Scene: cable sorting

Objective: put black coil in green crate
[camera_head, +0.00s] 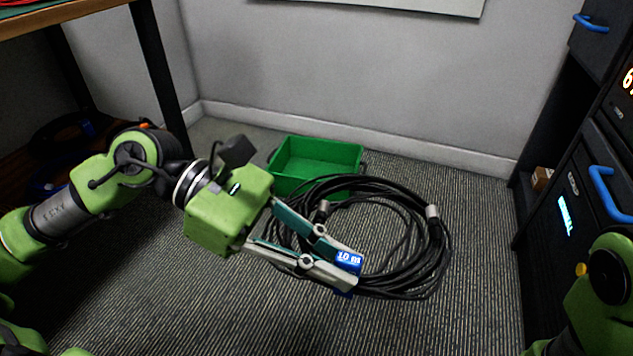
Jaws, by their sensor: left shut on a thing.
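The black coil (432,262) is a large loop of black cable with grey ties and a blue tag (348,260) marked "10 m". My left gripper (348,268) is at the coil's near left side, shut on the coil at the blue tag. The fingers hide part of the coil there. The green crate (315,151) stands on the floor behind the coil, near the wall. The coil's far edge overlaps the crate's front right in the picture; I cannot tell whether they touch. The crate's visible inside is empty. My right gripper is out of view; only part of that arm shows at the right edge.
A wooden table (60,17) with dark legs stands at the left, with dark and blue coils on its lower shelf. A black cabinet (545,220) with blue handles stands at the right. The carpet (240,310) in front is clear.

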